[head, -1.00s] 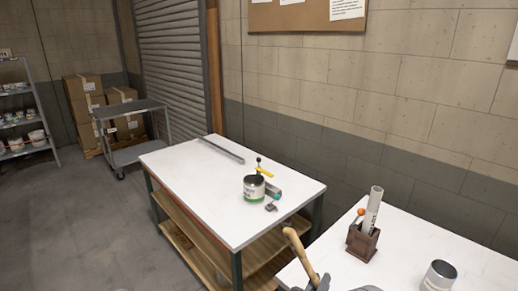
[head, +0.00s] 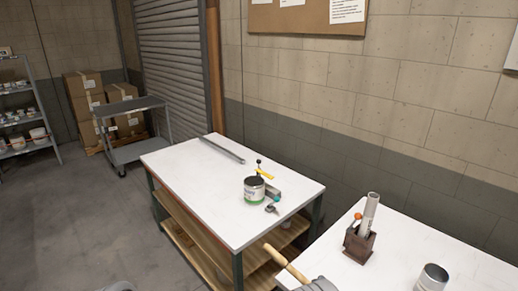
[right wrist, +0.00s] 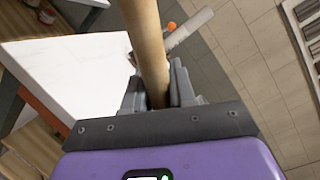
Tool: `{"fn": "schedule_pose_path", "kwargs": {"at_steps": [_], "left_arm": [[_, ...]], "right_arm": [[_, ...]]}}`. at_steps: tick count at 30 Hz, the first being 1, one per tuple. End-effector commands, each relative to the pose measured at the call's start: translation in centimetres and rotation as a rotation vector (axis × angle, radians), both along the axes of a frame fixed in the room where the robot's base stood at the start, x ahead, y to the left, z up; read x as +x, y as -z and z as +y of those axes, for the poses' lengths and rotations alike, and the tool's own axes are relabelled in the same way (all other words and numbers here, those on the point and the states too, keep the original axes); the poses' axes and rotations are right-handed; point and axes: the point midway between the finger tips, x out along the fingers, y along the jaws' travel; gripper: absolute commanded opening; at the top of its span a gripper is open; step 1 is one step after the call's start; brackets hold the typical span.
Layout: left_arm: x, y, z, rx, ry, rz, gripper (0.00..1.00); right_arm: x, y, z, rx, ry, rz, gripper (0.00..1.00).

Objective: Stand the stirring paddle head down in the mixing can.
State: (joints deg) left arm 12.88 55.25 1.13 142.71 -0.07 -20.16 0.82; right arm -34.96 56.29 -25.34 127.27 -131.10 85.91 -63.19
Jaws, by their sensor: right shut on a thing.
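My right gripper (head: 318,284) is shut on the wooden shaft of the stirring paddle (head: 288,262), low in the head view at the near table's left edge. The shaft is tilted, its upper end toward the far table. In the right wrist view the shaft (right wrist: 146,45) rises from between the fingers (right wrist: 150,90); I cannot make out the paddle's head. An open can with a green-edged label (head: 254,190) stands on the far table. A bare metal open can (head: 432,279) stands on the near table. I cannot tell which is the mixing can. Both are apart from the paddle.
A brown holder (head: 358,245) with a grey tube (head: 369,213) and an orange-tipped tool stands on the near table. Small tools, one yellow-handled (head: 264,173), lie by the labelled can. A grey bar (head: 222,150) lies behind. A gap separates the tables.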

Motion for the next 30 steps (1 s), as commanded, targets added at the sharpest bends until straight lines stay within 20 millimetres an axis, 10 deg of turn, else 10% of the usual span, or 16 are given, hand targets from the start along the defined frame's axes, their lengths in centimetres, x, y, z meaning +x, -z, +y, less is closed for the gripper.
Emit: {"fn": "schedule_pose_path", "kwargs": {"at_steps": [15, 30], "left_arm": [[0.0, -5.4, 0.0, 0.0, 0.0, 0.0, 0.76], [0.0, -6.2, 0.0, 0.0, 0.0, 0.0, 0.76]], "right_arm": [[0.0, -0.3, 0.0, -0.399, 0.009, 0.228, 0.0], [0.0, -0.1, 0.0, -0.486, 0.012, 0.278, 0.0]]}}
